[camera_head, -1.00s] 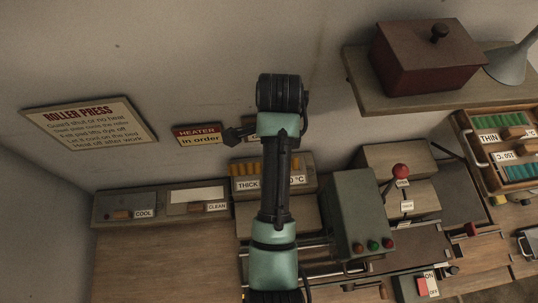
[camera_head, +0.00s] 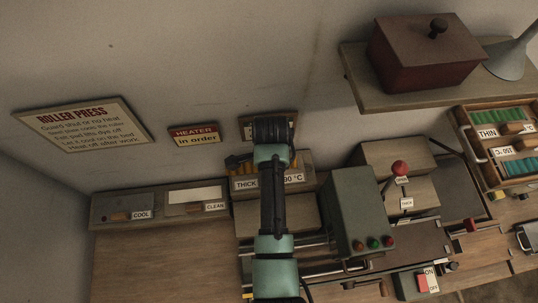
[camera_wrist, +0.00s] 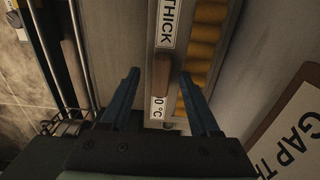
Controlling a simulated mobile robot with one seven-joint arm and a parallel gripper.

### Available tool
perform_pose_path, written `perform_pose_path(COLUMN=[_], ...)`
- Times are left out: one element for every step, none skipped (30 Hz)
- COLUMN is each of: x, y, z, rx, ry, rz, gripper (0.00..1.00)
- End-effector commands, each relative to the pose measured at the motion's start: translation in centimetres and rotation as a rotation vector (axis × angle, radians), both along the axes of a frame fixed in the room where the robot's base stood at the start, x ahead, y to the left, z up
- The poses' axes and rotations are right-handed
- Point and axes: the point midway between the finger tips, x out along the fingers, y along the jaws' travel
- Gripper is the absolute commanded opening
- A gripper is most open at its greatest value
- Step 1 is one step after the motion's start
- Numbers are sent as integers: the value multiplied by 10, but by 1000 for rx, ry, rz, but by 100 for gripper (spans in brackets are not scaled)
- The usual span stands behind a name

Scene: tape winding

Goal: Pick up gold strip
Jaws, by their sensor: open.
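Gold strips (camera_head: 235,163) stand in a row in a grey holder (camera_head: 309,178) labelled "THICK" and "90 °C", partly hidden behind my arm in the head view. In the wrist view the gold strips (camera_wrist: 208,35) show right of centre in the same holder (camera_wrist: 228,62). My gripper (camera_wrist: 162,92) is open and empty, its two blue fingers apart. The right fingertip overlaps the row of gold strips in the picture. A wooden handle (camera_wrist: 162,73) on the holder's front shows between the fingers; I cannot tell the depth between them. In the head view my gripper is hidden by the arm.
The grey-green press housing (camera_head: 351,212) with coloured buttons stands right of my arm. A red-knobbed lever (camera_head: 400,169) rises beyond it. COOL (camera_head: 108,205) and CLEAN (camera_head: 187,210) stations lie at left. Bare wooden bench (camera_head: 165,255) lies in front. A shelf (camera_head: 362,100) overhangs at right.

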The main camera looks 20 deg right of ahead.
Motion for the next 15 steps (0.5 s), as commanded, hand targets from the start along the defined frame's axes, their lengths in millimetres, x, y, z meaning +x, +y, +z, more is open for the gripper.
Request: perform_pose_path(x=[0, 0, 0, 0, 0, 0, 0, 0, 0, 0, 0, 0, 0, 0, 0], y=[0, 0, 0, 0, 0, 0, 0, 0, 0, 0, 0, 0, 0, 0, 0], z=[-1, -2, -2, -2, -2, -2, -2, -2, -1, -1, -1, -1, -1, -1, -1], rx=[0, 0, 0, 0, 0, 0, 0, 0, 0, 0, 0, 0, 0, 0, 0], ry=[1, 0, 0, -1, -1, -1, -1, -1, -1, -1, -1, -1, -1, -1, -1], rz=[-1, -1, -1, -1, -1, -1, -1, -1, -1, -1, 0, 0, 0, 0, 0], gripper=[62, 62, 62, 62, 62, 62, 61, 55, 48, 43, 37, 30, 25, 19, 12])
